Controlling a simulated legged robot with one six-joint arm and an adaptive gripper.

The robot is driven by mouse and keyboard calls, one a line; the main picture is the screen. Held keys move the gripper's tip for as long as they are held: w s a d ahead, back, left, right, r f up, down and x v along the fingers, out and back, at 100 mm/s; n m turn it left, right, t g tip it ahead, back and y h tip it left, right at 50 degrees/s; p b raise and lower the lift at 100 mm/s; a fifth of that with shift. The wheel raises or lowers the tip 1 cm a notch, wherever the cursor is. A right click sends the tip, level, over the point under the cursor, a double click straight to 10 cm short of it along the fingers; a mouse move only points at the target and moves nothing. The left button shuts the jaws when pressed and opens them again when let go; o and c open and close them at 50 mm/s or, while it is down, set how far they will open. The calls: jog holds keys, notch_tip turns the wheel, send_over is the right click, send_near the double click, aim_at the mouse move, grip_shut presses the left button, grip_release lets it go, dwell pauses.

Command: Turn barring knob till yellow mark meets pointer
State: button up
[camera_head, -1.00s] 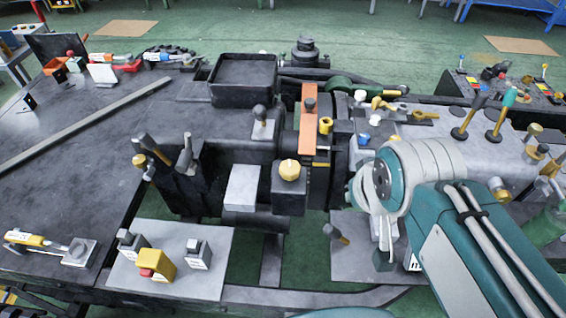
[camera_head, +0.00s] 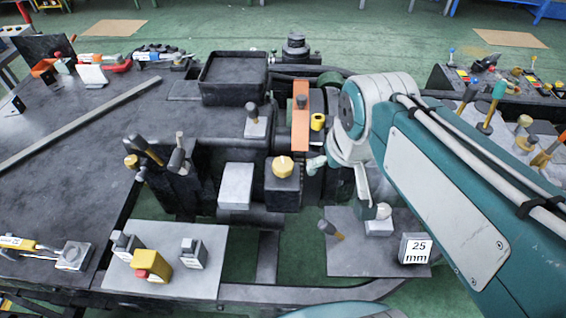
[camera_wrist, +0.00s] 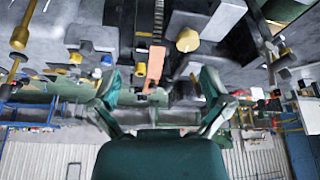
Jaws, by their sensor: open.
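A round yellow knob (camera_head: 283,167) sits on top of a dark block at the middle of the machine; it also shows in the wrist view (camera_wrist: 187,40). I cannot tell whether this is the barring knob. An orange plate (camera_head: 300,118) stands behind it; in the wrist view this plate (camera_wrist: 155,65) lies between my finger directions. A small yellow ring-like part (camera_head: 318,121) is right of the plate. No yellow mark or pointer can be told apart for sure. My gripper (camera_wrist: 160,85) has its two teal fingers spread, with nothing held between them.
A grey plate (camera_head: 345,262) at front right bears a block marked 25 mm (camera_head: 416,249). A plate at front left (camera_head: 206,276) carries a yellow box with a red button (camera_head: 152,264). Upright levers (camera_head: 160,155) stand left of the knob. A black tray (camera_head: 235,75) is at the back.

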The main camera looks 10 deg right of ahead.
jog(key=w+a+f+n+g, duration=0.1)
jog(key=w+a+g, duration=0.15)
jog(key=w, duration=0.45)
jog(key=n+g, duration=0.1)
jog(key=g, duration=0.1)
send_over(283, 163)
notch_tip(283, 163, down, 4)
notch_tip(283, 163, down, 11)
jog(key=shift+r, duration=0.15)
jog(key=c, duration=1.1)
